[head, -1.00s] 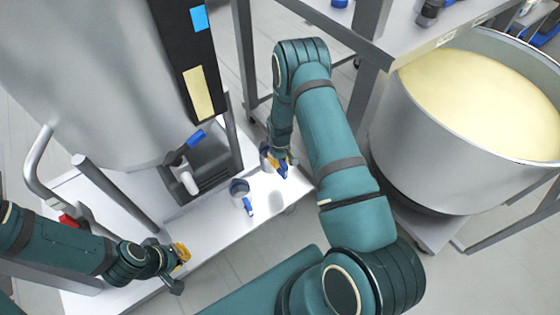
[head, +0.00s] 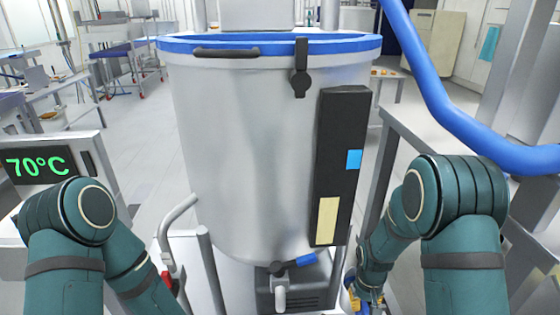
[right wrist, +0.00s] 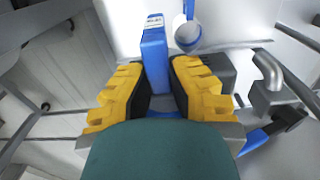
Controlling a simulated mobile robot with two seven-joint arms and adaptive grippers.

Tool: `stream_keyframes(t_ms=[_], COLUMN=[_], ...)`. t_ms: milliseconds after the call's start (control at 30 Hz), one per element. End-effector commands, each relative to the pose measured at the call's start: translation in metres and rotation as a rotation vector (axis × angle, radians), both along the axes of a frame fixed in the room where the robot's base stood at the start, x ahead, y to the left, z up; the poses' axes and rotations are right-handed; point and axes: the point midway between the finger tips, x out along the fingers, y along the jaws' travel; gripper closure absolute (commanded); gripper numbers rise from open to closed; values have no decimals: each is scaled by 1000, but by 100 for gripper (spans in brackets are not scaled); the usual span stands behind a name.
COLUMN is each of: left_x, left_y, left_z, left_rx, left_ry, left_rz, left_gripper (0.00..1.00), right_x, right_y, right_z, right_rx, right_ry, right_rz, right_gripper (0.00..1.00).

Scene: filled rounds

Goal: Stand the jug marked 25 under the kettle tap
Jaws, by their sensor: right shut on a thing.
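The kettle (head: 255,150) is a big steel vessel with a blue rim. Its tap (head: 280,292), with a blue lever (head: 306,260), is low at the front; the spout also shows at right in the right wrist view (right wrist: 268,68). My right gripper (head: 366,298) is right of the tap. In the right wrist view its yellow fingers (right wrist: 160,85) are shut on a jug's blue handle (right wrist: 155,55). The handle's white label is too small to read, and this jug's body is mostly hidden. A second jug (right wrist: 188,36) stands beside it. My left gripper is out of view.
A black panel (head: 340,165) with blue and yellow patches runs down the kettle's front. A display reading 70°C (head: 40,166) stands at left. A steel pipe handle (head: 168,235) is left of the tap. A thick blue hose (head: 460,120) crosses the upper right.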

Motion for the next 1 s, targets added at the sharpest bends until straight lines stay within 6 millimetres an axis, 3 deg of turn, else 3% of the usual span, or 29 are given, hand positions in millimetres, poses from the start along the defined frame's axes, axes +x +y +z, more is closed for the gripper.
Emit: stream_keyframes(t_ms=[100, 300, 1000], left_x=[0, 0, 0], left_y=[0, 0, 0], left_z=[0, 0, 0], left_rx=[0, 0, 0], left_ry=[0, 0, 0], left_rz=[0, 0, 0], left_gripper=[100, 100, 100], right_x=[-20, -46, -53], right_y=[22, 42, 46], right_z=[32, 58, 64], right_rx=[10, 25, 30], right_ry=[-4, 1, 3], right_rz=[-21, -50, -59], right_gripper=[100, 100, 100])
